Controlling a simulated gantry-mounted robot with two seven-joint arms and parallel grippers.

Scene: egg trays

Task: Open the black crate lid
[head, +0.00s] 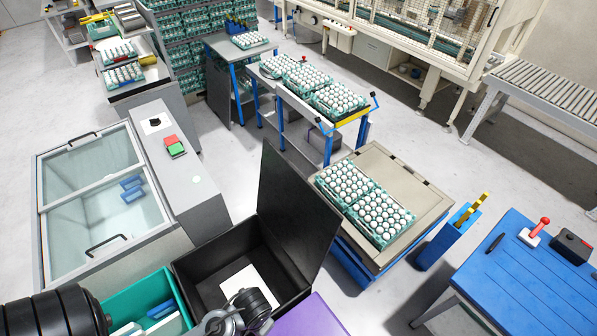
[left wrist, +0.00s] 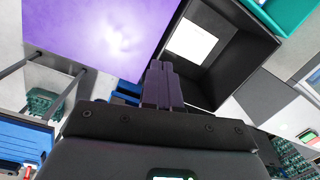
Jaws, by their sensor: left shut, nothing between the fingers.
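The black crate (head: 215,262) is at the bottom middle of the head view, with a white sheet (head: 248,285) on its floor. Its black lid (head: 295,215) stands raised, about upright, along the crate's right side, so the crate is open. The left wrist view shows the black crate (left wrist: 238,22) and the white sheet (left wrist: 190,42) from above. My left gripper (left wrist: 163,68) is shut and empty, its fingertips overlapping the crate's edge beside the purple surface; whether they touch it I cannot tell. My right gripper is not in view.
A teal crate (head: 135,300) is left of the black crate, a purple surface (head: 312,318) right. A glass-topped chest (head: 100,150) stands at the left. A platform (head: 415,185) with egg trays (head: 365,205) stands beyond the lid. A blue table (head: 530,280) is at the right.

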